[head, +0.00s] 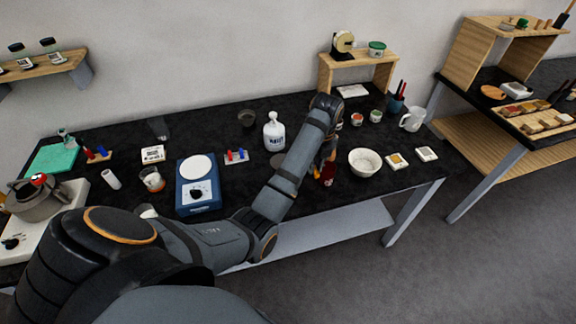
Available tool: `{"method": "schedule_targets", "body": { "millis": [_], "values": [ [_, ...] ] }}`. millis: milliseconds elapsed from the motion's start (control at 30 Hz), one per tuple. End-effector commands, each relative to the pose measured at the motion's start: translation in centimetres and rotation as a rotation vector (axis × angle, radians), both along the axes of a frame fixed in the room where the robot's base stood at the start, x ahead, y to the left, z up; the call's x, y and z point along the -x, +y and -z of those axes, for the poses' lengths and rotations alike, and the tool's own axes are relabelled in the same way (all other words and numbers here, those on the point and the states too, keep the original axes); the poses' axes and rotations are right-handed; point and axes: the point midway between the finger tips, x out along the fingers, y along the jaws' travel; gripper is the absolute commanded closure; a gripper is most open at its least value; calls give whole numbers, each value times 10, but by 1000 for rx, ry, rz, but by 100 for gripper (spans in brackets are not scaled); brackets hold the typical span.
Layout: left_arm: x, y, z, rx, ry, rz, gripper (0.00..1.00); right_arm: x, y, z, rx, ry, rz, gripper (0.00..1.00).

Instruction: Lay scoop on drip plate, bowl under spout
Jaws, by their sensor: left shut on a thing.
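My left arm reaches across the black bench, and its gripper (326,172) points down near the front edge, left of the bowl. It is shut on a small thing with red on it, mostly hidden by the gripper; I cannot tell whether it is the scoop. A white speckled bowl (365,162) stands upright on the bench, apart from the gripper. A dark round disc (282,160), possibly the drip plate, lies partly behind my arm. I cannot make out a spout for certain. My right gripper is not in view.
A white bottle with a blue label (273,133) stands behind my arm. A wooden stand (357,60) is at the back.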

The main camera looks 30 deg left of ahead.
Motion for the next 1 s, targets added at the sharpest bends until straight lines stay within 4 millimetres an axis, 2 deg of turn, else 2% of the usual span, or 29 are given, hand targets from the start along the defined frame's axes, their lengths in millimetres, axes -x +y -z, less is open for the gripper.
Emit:
{"method": "schedule_targets", "body": {
  "millis": [67,167,367,400,467,533,700,1000],
  "values": [
    [-1,3,4,-1,0,0,100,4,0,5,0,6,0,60],
    [-6,21,17,-4,-2,-3,100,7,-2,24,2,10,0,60],
    [-22,70,45,-2,-2,-5,100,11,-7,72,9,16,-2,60],
    [-25,79,40,-1,0,-5,100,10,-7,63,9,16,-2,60],
    [-28,92,45,0,0,-4,100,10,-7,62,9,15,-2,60],
    [-31,102,57,2,4,-4,100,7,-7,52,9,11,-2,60],
    [-38,122,85,2,2,-3,100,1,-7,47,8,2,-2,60],
    [-42,135,102,3,1,-3,100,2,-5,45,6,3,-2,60]
  ]
}}
